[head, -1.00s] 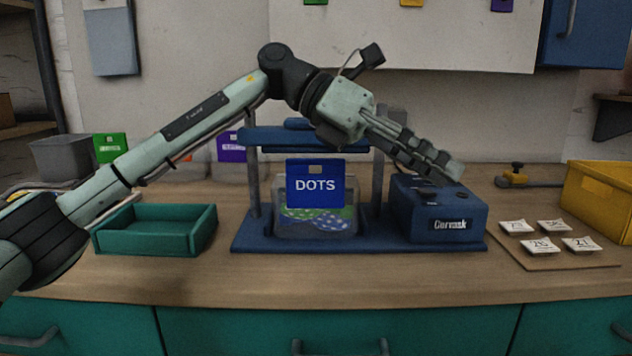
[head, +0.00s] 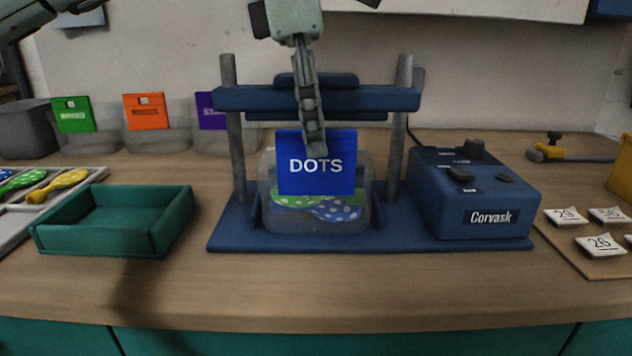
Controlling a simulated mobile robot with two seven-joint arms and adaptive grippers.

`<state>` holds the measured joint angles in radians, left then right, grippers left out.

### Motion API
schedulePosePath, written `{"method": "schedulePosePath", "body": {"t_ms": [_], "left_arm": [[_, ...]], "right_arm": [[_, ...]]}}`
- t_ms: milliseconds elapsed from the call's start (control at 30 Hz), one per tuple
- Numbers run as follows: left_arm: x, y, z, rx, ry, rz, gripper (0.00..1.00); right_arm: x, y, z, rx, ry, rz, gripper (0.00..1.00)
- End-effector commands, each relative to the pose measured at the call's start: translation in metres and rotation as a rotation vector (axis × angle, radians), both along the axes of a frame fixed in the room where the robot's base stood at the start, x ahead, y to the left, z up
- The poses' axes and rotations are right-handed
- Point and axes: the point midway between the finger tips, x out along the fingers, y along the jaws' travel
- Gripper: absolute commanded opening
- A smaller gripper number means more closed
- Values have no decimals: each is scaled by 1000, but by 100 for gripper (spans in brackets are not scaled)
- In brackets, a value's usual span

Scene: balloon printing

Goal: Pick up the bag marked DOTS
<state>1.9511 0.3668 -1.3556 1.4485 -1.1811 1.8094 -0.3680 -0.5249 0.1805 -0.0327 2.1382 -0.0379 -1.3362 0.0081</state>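The bag marked DOTS (head: 318,178) stands upright in the middle of the blue press. It has a blue header over a clear pouch with green and blue dotted balloons (head: 330,208). My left gripper (head: 314,142) points down from above, seen edge-on. My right gripper is not in view.
The blue press (head: 225,236) has a crossbar (head: 250,98) and two posts close around the bag. A control box marked Corvask (head: 470,200) is on the right. A green tray (head: 105,232) is on the left. Several other bags line the back left.

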Motion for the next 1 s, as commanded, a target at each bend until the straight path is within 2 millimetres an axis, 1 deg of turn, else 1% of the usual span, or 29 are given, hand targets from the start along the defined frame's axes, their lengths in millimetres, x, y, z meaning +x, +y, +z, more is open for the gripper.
{"method": "schedulePosePath", "body": {"t_ms": [33,100,333,367,633,1000], "left_arm": [[0,0,-6,1,1,0,34],[0,-2,-11,0,0,0,34],[0,-2,-12,-1,0,0,34],[0,-2,-12,-1,0,0,33],[0,-2,-12,-1,0,-1,0],[0,-2,-11,-2,0,-1,0]], "right_arm": [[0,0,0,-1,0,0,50],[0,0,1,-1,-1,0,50],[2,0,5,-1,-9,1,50],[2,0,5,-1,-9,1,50],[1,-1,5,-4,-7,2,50],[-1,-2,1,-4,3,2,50]]}}
